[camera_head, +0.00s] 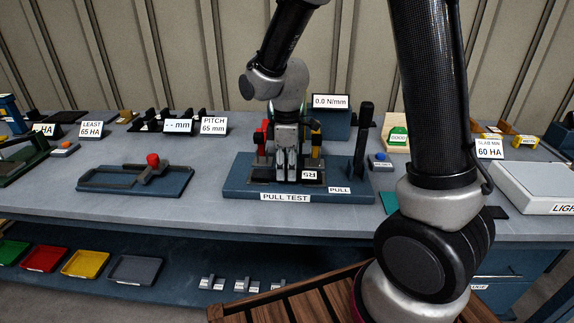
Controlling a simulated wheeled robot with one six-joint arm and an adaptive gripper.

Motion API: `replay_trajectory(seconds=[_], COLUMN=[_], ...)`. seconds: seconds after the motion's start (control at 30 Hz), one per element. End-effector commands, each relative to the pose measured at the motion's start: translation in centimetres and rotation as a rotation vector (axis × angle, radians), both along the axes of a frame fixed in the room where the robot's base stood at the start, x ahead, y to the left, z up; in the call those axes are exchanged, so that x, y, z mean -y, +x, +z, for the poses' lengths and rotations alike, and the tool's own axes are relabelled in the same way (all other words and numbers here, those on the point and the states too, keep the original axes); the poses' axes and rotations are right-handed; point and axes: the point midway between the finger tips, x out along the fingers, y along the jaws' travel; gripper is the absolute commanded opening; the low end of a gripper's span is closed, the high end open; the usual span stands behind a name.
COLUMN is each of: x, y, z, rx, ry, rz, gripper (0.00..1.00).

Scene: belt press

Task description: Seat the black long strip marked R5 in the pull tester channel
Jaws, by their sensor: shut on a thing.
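The pull tester is a blue base (240,188) marked PULL TEST, with a display reading 0.0 N/mm behind it and a black upright handle (362,140) at its right. A black strip (318,185) lies low over the tester's middle; its white R5 label appears upside down. My gripper (287,177) points down at the strip, left of the label, and is shut on it. The fingers hide part of the strip and the channel. I cannot tell whether the strip rests fully in the channel.
A red post (261,137) and a yellow part (316,131) stand close on either side of my gripper. A blue fixture with a red knob (153,160) stands to the left. A blue button (380,158) is at the right. The bench front is clear.

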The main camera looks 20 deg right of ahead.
Motion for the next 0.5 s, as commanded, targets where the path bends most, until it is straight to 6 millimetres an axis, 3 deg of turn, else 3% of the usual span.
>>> replay_trajectory(seconds=[0.4,0.43,0.5], x=[-0.01,0.00,-0.01], y=[0.03,0.02,0.01], z=[-0.33,-0.33,-0.33], rx=[0.001,0.001,0.001], ry=[0.000,0.000,0.000], rz=[0.000,0.000,0.000], gripper=[0.12,0.41,0.53])
